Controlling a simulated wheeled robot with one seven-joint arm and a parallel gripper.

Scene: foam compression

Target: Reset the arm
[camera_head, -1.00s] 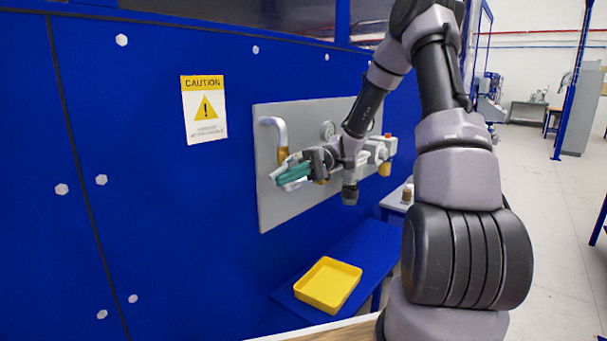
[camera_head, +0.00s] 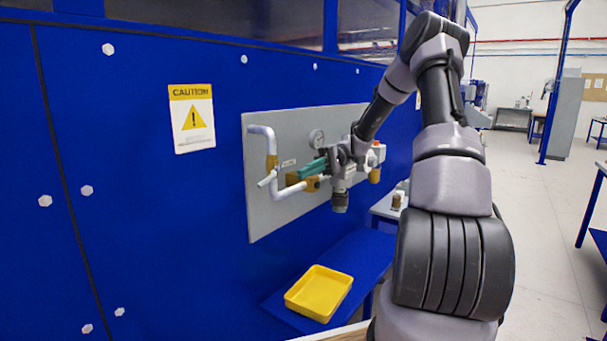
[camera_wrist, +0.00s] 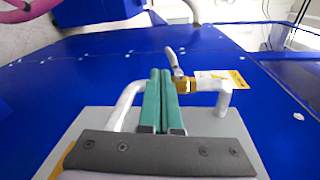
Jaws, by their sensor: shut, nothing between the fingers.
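My gripper (camera_head: 313,169) has teal fingers, and it is shut with nothing between them. In the head view it is in front of the grey panel (camera_head: 265,215) on the blue wall, near the white pipe (camera_head: 270,150) with brass fittings. In the wrist view the closed teal fingers (camera_wrist: 162,100) point towards the pipe and a valve with a light handle (camera_wrist: 174,62). I cannot tell the exact gap between the fingertips and the piping. My arm reaches in from the right.
A pressure gauge (camera_head: 317,138) sits on the panel. A yellow tray (camera_head: 319,293) lies on a blue shelf (camera_head: 355,258) below. A caution sign (camera_head: 192,118) is on the wall at left. A small table (camera_head: 384,207) stands right of the shelf. Open floor lies at the right.

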